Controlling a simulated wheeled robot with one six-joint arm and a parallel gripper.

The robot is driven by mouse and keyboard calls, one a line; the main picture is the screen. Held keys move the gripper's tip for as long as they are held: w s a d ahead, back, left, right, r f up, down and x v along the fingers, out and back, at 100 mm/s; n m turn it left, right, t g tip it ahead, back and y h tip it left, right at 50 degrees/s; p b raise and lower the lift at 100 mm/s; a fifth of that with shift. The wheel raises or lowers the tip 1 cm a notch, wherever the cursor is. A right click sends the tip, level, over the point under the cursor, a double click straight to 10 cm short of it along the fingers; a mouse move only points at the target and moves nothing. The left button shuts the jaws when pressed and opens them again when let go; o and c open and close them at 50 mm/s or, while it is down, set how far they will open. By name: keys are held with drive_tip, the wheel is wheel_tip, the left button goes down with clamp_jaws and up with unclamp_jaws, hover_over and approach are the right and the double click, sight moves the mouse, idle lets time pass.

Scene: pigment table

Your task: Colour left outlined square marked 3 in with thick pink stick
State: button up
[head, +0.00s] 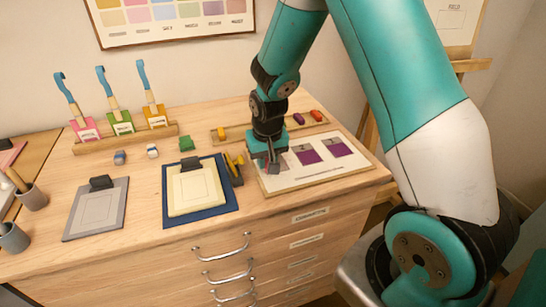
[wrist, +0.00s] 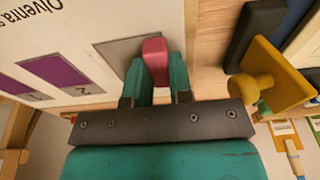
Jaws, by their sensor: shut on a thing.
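My gripper (head: 272,166) is shut on a thick pink stick (wrist: 155,62), which shows between the fingertips in the wrist view. The gripper is low over the left end of a white board (head: 325,174). In the wrist view the stick's end overlaps a greyish square (wrist: 122,52) at that end of the board. I cannot tell whether the tip touches it or whether any pink is on it. Two purple squares, the middle one (head: 306,156) and the right one (head: 339,148), lie farther right. In the head view my gripper mostly hides the left square.
A yellow knobbed tool (wrist: 262,88) stands close beside my gripper, by a blue clipboard (head: 172,205) with cream paper. Behind the board, a wooden tray (head: 240,133) holds coloured sticks, including a red one (head: 316,115). A grey clipboard (head: 98,210) lies at left.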

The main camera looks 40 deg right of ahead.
sight(284, 162)
drive_tip(key=shift+a+f, duration=0.1)
drive_tip(key=shift+a, duration=0.1)
drive_tip(key=shift+d, duration=0.2)
drive_tip(key=shift+s+d+p, duration=0.1)
drive_tip(key=shift+s+d, duration=0.15)
drive_tip(key=shift+d, duration=0.6)
drive_tip(key=shift+s+d+p, duration=0.1)
drive_tip(key=shift+s+d, duration=0.2)
drive_tip(key=shift+d, duration=0.55)
drive_tip(key=shift+s+d+p, duration=0.1)
drive_tip(key=shift+s+d, duration=0.15)
drive_tip(key=shift+d, duration=0.6)
drive_tip(key=shift+a, duration=0.1)
drive_tip(key=shift+w+a+f, duration=0.1)
drive_tip(key=shift+w+a, duration=0.1)
drive_tip(key=shift+a, duration=0.5)
drive_tip(key=shift+w+a, duration=0.2)
drive_tip(key=shift+a, duration=0.45)
drive_tip(key=shift+w+a, duration=0.2)
drive_tip(key=shift+a, duration=0.45)
drive_tip(key=shift+w+a, duration=0.2)
drive_tip(key=shift+a, duration=0.45)
drive_tip(key=shift+r, duration=0.25)
